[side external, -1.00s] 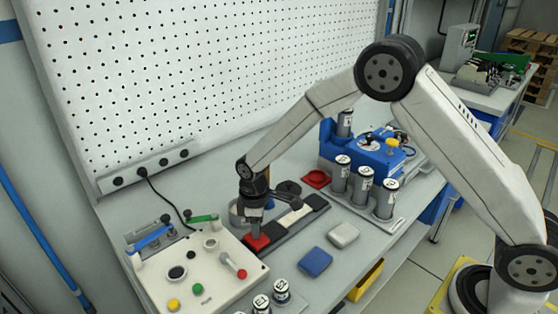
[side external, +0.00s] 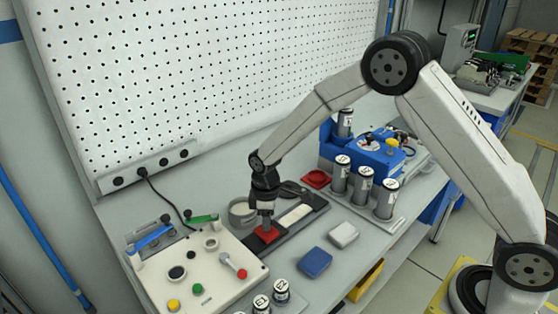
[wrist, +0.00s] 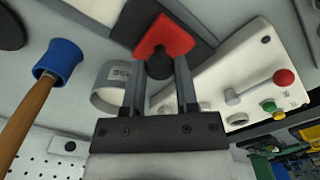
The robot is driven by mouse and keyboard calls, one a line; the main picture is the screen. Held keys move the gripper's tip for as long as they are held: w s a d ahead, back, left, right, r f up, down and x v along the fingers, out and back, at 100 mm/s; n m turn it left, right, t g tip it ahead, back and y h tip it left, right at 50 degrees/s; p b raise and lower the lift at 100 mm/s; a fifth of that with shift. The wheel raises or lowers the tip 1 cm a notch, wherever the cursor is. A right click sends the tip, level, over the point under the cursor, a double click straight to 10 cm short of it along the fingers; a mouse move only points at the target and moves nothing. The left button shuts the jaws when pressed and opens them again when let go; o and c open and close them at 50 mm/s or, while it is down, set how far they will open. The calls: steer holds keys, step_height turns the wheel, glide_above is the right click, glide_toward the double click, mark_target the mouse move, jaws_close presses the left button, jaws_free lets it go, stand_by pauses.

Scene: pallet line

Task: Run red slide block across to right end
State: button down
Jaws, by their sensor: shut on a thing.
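The red slide block (side external: 267,234) sits on a dark rail (side external: 312,208) with a white strip along its middle. The rail runs from near left to far right in the side view, and the block is close to its left end. My gripper (side external: 266,222) points down over the block. In the wrist view the red block (wrist: 172,36) has a black knob (wrist: 160,65) between my two fingers, and my gripper is shut on that knob. The fingers partly hide the block in the side view.
A control panel (side external: 205,268) with buttons and a red-tipped lever stands left of the rail. Blue (side external: 315,262) and white (side external: 343,234) blocks lie in front. A ring (side external: 240,212) is behind. Labelled cylinders (side external: 363,192) stand right. A blue-headed hammer (wrist: 58,62) shows in the wrist view.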

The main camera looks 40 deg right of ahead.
steer(key=d, duration=1.9)
steer(key=shift+d, duration=0.25)
steer(key=c, duration=0.5)
jaws_free()
steer(key=shift+d, duration=0.1)
steer(key=shift+o, duration=0.6)
steer(key=shift+r, duration=0.1)
step_height(320, 180, up, 8)
steer(key=shift+a, duration=0.2)
